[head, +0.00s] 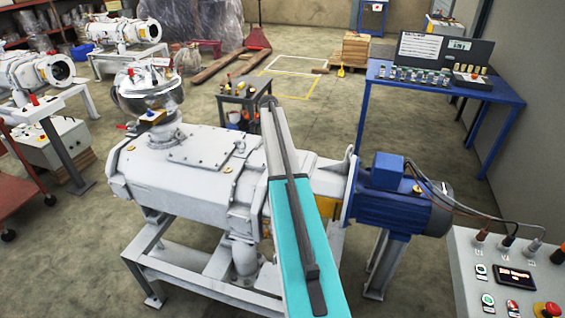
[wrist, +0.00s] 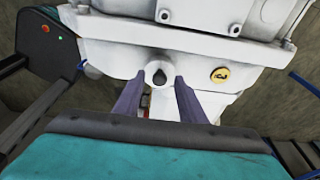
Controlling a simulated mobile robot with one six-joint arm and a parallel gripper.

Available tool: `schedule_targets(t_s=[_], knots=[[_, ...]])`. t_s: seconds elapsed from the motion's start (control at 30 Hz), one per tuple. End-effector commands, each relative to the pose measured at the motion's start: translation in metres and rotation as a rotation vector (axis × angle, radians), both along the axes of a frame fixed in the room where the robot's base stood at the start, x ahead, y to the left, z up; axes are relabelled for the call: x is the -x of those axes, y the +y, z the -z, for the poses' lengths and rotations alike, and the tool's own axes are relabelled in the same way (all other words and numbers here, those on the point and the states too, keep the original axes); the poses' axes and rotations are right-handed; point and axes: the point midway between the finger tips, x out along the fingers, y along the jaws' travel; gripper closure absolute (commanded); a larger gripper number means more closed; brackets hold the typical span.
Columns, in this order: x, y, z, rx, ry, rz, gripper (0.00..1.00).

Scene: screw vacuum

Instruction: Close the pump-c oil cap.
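The white pump (head: 175,165) stands on a white frame in the middle of the head view, with a blue motor (head: 392,200) at its right end. In the wrist view the pump body (wrist: 120,50) fills the top. A round yellow cap with a dark mark (wrist: 221,74) sits on its face, right of my gripper (wrist: 157,82). My gripper's two dark fingers are apart with nothing held, pointing at a round dark hole in a white lug (wrist: 159,75). I cannot tell whether the yellow cap is the oil cap. My arm hides the gripper in the head view.
A control box (head: 510,275) with buttons stands at the lower right. A blue workbench (head: 450,85) is at the back right, a small tool cart (head: 240,97) behind the pump. A red cart (head: 25,190) is at left.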

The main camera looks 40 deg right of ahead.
Motion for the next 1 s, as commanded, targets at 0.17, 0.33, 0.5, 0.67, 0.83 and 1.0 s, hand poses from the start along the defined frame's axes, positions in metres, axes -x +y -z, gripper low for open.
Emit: schedule_targets(t_s=[0.17,0.33,0.5,0.67,0.83,1.0], knots=[[-0.005,0.002,-0.019,0.001,-0.002,0.000,0.63],[-0.009,0.005,-0.041,0.001,-0.002,0.000,0.63],[-0.013,0.008,-0.064,0.001,-0.002,0.000,0.63],[-0.017,0.010,-0.085,0.002,-0.001,0.000,0.63],[-0.020,0.012,-0.105,0.001,-0.001,0.000,0.63],[-0.022,0.013,-0.115,0.001,0.001,0.000,0.63]])
